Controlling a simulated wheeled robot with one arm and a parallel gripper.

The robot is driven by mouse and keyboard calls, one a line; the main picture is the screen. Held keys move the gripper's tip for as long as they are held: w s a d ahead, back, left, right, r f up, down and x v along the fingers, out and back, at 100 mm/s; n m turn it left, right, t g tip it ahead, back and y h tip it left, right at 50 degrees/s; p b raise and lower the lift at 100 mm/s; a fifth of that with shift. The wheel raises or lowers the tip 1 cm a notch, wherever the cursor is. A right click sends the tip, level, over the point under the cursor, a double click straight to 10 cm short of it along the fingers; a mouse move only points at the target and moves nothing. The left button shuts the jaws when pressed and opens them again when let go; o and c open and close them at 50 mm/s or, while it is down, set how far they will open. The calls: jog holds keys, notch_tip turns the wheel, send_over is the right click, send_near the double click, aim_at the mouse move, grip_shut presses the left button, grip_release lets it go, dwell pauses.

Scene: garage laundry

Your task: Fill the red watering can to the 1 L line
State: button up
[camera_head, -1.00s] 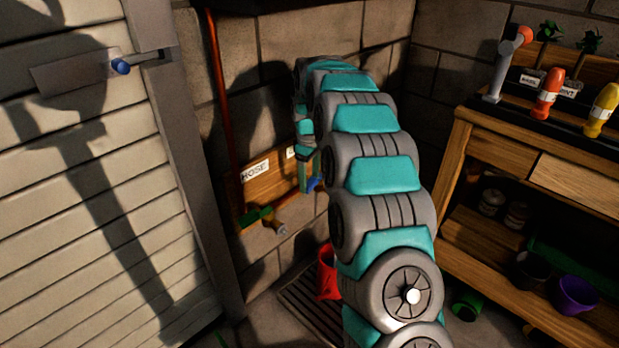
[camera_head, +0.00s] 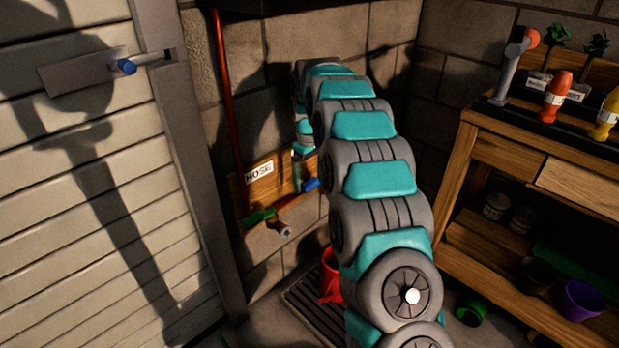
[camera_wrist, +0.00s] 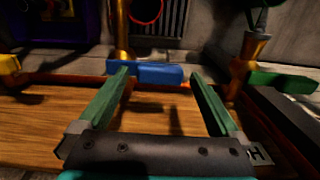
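The red watering can (camera_head: 329,283) stands on a dark floor grate, partly hidden behind my arm. Its round red rim (camera_wrist: 146,21) shows at the top of the wrist view; its inside, water level and 1 L line cannot be made out. A brass tap (camera_wrist: 122,35) with a blue lever (camera_wrist: 145,73) is on the wooden wall board, and the blue lever also shows in the head view (camera_head: 311,185). My gripper (camera_wrist: 158,77) is open, its green fingers apart around the lever's two ends. Whether they touch it is unclear.
A second tap with a green lever (camera_head: 261,215) sits left under the HOSE label (camera_head: 259,172). A wooden bench (camera_head: 480,150) with bottles and pots stands at right. A slatted door (camera_head: 100,200) is at left. The grate (camera_head: 305,302) lies below.

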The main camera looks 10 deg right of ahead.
jog(key=shift+r+b, duration=0.3)
jog(key=shift+r, duration=3.6)
